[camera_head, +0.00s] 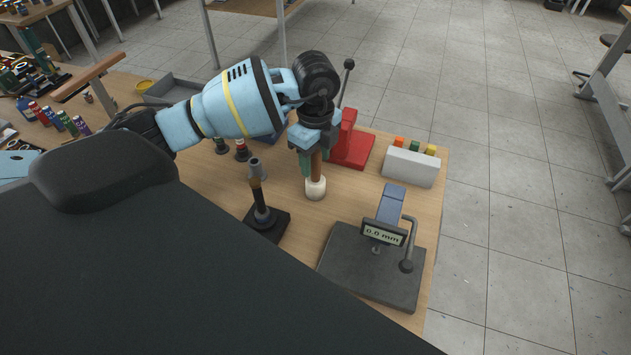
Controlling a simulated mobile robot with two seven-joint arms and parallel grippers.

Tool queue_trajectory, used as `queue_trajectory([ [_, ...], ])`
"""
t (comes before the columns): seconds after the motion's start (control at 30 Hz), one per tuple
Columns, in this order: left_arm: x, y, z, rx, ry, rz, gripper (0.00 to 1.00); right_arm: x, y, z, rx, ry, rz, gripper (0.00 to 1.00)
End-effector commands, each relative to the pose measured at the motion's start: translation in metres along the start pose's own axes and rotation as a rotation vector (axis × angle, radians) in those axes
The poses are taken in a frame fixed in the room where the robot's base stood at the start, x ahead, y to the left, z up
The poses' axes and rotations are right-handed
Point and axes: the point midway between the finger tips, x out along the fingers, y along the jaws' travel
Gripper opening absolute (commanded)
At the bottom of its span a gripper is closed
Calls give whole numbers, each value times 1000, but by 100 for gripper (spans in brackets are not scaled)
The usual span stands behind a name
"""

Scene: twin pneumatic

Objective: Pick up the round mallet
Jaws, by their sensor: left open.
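The round mallet (316,187) stands upright on the wooden table with its pale round head down. I cannot tell whether a finger touches the handle. My right gripper is not in view.
A black-based stand (268,222) is close on the left. A grey gauge plate (345,262) reading 0.0 mm lies in front. A red press (352,150) and a white block with coloured pegs (411,168) stand behind and right. The table's right edge is near.

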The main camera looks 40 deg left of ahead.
Motion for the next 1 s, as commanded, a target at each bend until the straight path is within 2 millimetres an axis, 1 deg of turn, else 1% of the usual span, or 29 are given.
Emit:
queue_trajectory([
  [0.03, 4, 0, 0, 0, 0, 2, 48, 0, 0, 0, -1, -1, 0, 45],
  [0.1, 7, 0, 0, 1, 0, 1, 48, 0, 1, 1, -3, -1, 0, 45],
  [0.3, 7, 0, 0, 1, 0, 0, 48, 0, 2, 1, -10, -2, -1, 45],
  [0.37, 6, 0, 0, 1, 0, 0, 41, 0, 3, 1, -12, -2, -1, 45],
  [0.6, 6, 0, 0, 1, 0, 0, 10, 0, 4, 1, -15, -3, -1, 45],
  [0.67, 6, 0, 0, 1, 1, 0, 2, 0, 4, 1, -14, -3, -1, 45],
  [0.7, 6, 0, 0, 1, 0, 0, 0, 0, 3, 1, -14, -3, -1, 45],
  [1.0, 6, 0, 0, 1, 1, 0, 0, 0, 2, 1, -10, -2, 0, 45],
])
